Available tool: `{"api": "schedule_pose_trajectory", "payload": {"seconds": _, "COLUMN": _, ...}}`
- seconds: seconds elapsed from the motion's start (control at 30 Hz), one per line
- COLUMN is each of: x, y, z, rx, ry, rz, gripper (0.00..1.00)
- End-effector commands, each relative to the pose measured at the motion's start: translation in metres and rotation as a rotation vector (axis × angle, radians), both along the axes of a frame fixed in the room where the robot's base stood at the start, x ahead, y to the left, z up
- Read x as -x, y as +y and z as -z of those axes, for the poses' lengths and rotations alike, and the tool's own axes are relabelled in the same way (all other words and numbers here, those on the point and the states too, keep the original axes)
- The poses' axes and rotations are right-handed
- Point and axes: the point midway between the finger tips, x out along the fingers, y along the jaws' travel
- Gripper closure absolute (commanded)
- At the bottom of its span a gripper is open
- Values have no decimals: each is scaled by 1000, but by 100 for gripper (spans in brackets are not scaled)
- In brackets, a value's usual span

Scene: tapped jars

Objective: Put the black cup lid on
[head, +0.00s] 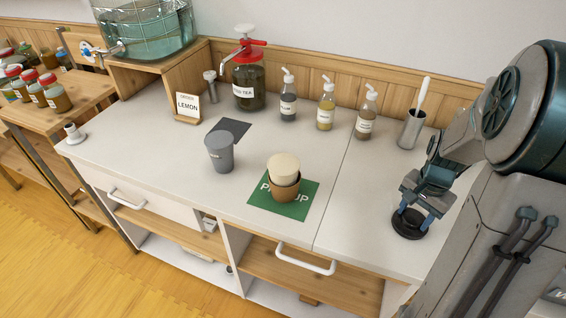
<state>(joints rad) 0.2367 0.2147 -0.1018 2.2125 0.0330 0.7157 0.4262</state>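A round black lid-like disc (407,226) lies at the right of the white counter. My gripper (415,210) points down right over it, with its blue fingers at the disc. I cannot tell whether they grip it. A brown cup (284,192) with a cream round top (283,166) stands upright on a green mat (262,207) marked as pick-up. A grey cup (220,158) stands to its left, its top also grey, by a dark grey mat (237,127).
A jar with a red pump top (248,85), a LEMON sign (187,106) and several pump bottles (326,108) line the back. A metal holder (411,130) with a white-handled tool stands back right. The counter (345,200) between green mat and gripper is clear.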

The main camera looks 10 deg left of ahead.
Motion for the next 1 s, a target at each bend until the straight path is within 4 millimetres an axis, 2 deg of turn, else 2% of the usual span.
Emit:
{"api": "schedule_pose_trajectory", "payload": {"seconds": 0.03, "x": 0, "y": 0, "z": 0, "rx": 0, "ry": 0, "rz": 0, "gripper": 66}}
{"api": "schedule_pose_trajectory", "payload": {"seconds": 0.07, "x": 0, "y": 0, "z": 0, "rx": 0, "ry": 0, "rz": 0, "gripper": 74}}
{"api": "schedule_pose_trajectory", "payload": {"seconds": 0.1, "x": 0, "y": 0, "z": 0, "rx": 0, "ry": 0, "rz": 0, "gripper": 75}}
{"api": "schedule_pose_trajectory", "payload": {"seconds": 0.37, "x": 0, "y": 0, "z": -3, "rx": 0, "ry": 0, "rz": 0, "gripper": 75}}
{"api": "schedule_pose_trajectory", "payload": {"seconds": 1.0, "x": 0, "y": 0, "z": -41, "rx": 1, "ry": -1, "rz": 0, "gripper": 75}}
